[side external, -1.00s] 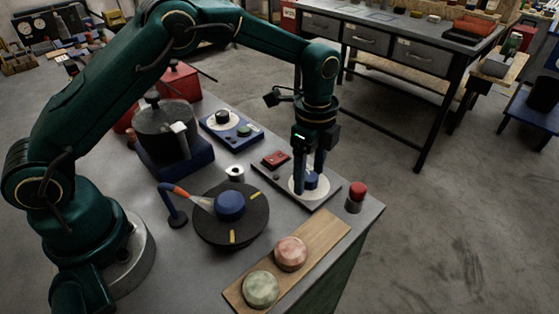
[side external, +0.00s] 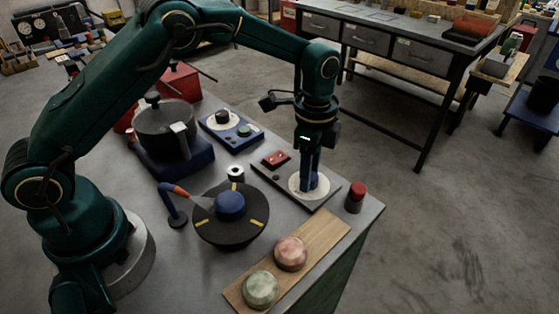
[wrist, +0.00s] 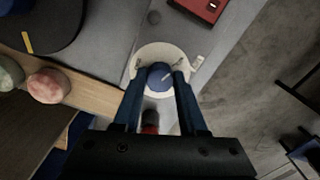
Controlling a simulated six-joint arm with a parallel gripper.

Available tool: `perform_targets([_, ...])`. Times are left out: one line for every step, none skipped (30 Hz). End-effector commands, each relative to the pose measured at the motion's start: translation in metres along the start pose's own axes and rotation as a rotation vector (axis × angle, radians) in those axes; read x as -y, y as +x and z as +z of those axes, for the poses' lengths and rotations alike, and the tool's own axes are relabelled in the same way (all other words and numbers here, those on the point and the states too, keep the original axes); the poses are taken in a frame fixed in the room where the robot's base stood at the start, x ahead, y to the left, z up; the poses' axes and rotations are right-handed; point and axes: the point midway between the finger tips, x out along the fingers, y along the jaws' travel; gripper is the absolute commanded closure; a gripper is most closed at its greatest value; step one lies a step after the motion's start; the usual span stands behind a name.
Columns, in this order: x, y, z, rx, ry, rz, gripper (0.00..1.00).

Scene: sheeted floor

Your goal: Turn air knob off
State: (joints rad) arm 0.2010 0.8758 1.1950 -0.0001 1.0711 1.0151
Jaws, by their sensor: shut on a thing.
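The air knob is taken to be the blue knob (wrist: 158,80) with a pale pointer mark, on a round white dial (wrist: 150,52). The dial (side external: 297,190) sits at the right end of a dark grey panel (side external: 266,177) on the bench. My gripper (side external: 309,183) points straight down over the dial and is shut on the knob. In the wrist view its two fingers (wrist: 160,75) stand on the left and right of the knob. In the side view the fingers mostly hide the knob. The pointer mark slants up to the right in the wrist view.
A red switch block (side external: 276,159) is on the same panel. A red-topped cylinder (side external: 356,197) stands close right of the dial. A black disc with a blue dome (side external: 230,204) and an orange-tipped blue stand (side external: 175,207) are left. A wooden board (side external: 325,236) holds two round pieces in front.

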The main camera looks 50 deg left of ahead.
Motion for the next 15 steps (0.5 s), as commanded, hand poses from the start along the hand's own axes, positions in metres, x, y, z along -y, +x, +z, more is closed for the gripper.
perform_targets([-0.0005,-0.0009,0.0,0.0,-0.039,0.001,1.0])
perform_targets([-0.0005,-0.0009,0.0,0.0,-0.067,0.001,1.0])
perform_targets([-0.0006,-0.001,0.0,0.0,-0.104,0.001,1.0])
perform_targets([-0.0006,-0.001,0.0,0.0,-0.132,0.001,1.0])
perform_targets([-0.0006,-0.001,0.0,0.0,-0.161,0.001,1.0])
perform_targets([-0.0007,-0.001,0.0,0.0,-0.199,0.001,1.0])
perform_targets([-0.0007,-0.0011,-0.0001,0.0,-0.228,0.001,1.0])
perform_targets([-0.0007,-0.0011,-0.0001,0.0,-0.256,0.001,1.0])
perform_targets([-0.0008,-0.0011,-0.0001,0.0,-0.294,0.001,1.0])
perform_targets([-0.0008,-0.0012,-0.0001,0.0,-0.323,0.0,1.0])
perform_targets([-0.0009,-0.0012,-0.0001,0.0,-0.351,0.0,1.0])
perform_targets([-0.0009,-0.0012,-0.0002,0.0,-0.389,0.0,1.0])
perform_targets([-0.0009,-0.0012,-0.0002,0.0,-0.417,0.0,1.0])
perform_targets([-0.001,-0.0013,-0.0002,0.0,-0.446,0.0,1.0])
perform_targets([-0.001,-0.0013,-0.0002,0.0,-0.483,0.0,1.0])
